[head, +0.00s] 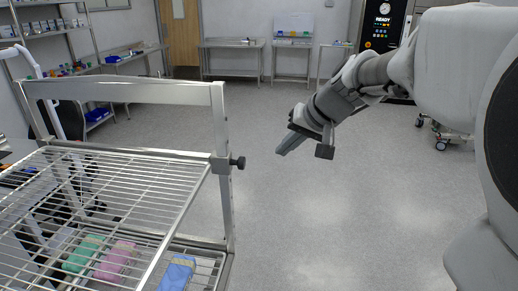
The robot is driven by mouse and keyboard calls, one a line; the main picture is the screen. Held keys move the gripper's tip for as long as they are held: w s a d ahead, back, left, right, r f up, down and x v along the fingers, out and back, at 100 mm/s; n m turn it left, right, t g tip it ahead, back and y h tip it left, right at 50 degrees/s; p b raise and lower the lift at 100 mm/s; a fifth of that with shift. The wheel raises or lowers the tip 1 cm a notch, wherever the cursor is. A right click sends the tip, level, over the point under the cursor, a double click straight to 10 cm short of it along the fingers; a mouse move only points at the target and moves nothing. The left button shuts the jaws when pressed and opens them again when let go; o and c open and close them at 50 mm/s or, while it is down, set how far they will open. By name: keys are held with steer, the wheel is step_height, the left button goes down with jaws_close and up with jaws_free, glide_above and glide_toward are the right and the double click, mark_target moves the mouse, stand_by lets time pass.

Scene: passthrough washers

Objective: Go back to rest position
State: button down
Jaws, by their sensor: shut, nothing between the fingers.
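My gripper (286,148) is in the middle of the head view, at the end of my arm, which reaches in from the right. Its fingers are together and point down to the left. Nothing shows between them. It hangs over open floor, to the right of the metal rack and apart from it.
A metal rack (219,130) with a wire shelf fills the left, a dark knob (238,163) on its post. Green (84,253), pink (117,260) and blue (177,274) items lie on its lower level. Tables (232,43) line the far wall. The central floor is clear.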

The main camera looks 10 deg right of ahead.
steer(key=shift+s+d+r, duration=0.2)
steer(key=shift+s+r, duration=0.2)
steer(key=shift+r, duration=0.15)
